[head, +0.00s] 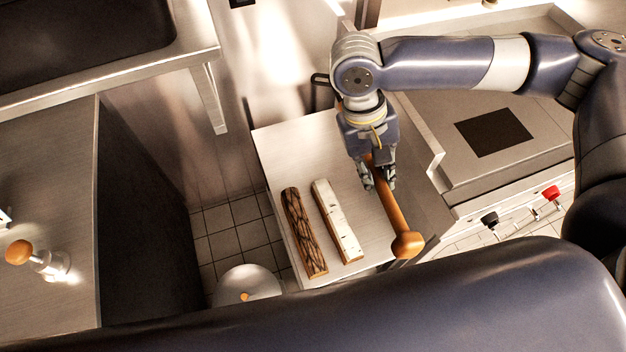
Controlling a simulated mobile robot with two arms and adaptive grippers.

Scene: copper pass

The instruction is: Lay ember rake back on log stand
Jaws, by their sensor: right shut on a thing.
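The ember rake, of which a brown wooden handle with a knobbed end (393,215) shows, slants down to the right in the head view. My right gripper (377,184) is shut on this handle over the right side of a pale stand top (280,146). The rake's far end is hidden behind my gripper and arm. A dark-barked log (303,232) and a white birch-like log (337,221) lie side by side on the stand, left of the handle. I cannot tell whether the handle touches the stand. My left gripper is not in view.
A steel unit with a dark square plate (494,133) and black and red knobs (551,193) stands to the right. A counter with an orange-knobbed tool (19,252) is at the left. A round pale object (248,284) stands on the tiled floor below.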

